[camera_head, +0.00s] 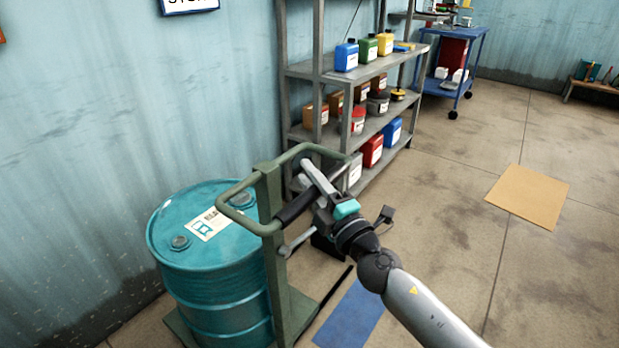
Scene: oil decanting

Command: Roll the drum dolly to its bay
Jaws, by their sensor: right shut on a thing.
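A teal drum (215,262) with a white label on its lid stands upright on the green drum dolly (270,205) at lower left, close to the wall. The dolly has an upright post and a looped handle with a dark grip (296,204). My right gripper (297,207) is at this dark grip and shut on the handle. The arm comes in from lower right. A blue floor patch (350,318) lies just right of the dolly, and a tan floor patch (528,196) lies farther right. I cannot tell which is the bay. My left gripper is not in view.
A grey shelf (331,79) with colored jugs and cans stands along the wall beyond the dolly. A blue cart (476,34) stands behind it. A low bench (598,88) is at the far right. The concrete floor in the middle and right is open.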

